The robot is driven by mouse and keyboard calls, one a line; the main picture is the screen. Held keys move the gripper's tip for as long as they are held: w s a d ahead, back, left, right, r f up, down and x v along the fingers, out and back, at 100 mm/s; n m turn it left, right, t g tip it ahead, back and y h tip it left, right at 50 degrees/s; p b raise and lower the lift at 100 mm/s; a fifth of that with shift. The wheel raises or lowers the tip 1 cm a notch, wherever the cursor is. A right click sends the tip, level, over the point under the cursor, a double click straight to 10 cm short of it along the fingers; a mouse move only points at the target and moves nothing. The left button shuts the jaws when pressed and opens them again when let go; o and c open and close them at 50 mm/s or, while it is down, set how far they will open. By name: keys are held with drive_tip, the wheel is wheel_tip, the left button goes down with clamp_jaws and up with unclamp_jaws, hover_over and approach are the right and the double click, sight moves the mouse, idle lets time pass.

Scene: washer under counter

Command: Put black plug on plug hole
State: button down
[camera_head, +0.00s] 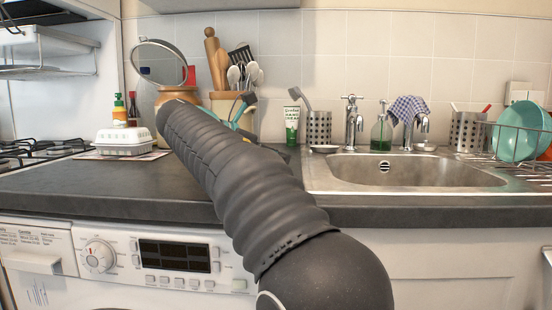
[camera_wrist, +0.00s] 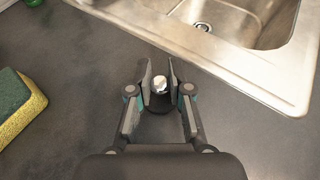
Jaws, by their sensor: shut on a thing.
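The black plug (camera_wrist: 159,103) has a shiny silver top and sits between the fingertips of my gripper (camera_wrist: 159,88). My gripper is shut on it over the dark worktop, left of the sink. I cannot tell whether the plug touches the worktop. My arm hides the plug there.
A yellow and green sponge (camera_wrist: 22,108) lies left of my gripper. Taps (camera_head: 353,122), a soap bottle (camera_head: 381,132) and a metal holder (camera_head: 318,128) stand behind the sink. A dish rack (camera_head: 515,150) with teal dishes (camera_head: 521,131) is at the right. The basin looks empty.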

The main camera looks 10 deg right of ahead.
drive_tip(key=shift+f, duration=0.15)
drive_tip(key=c, duration=1.1)
unclamp_jaws()
drive_tip(key=shift+f+b, duration=0.2)
drive_tip(key=shift+b, duration=0.15)
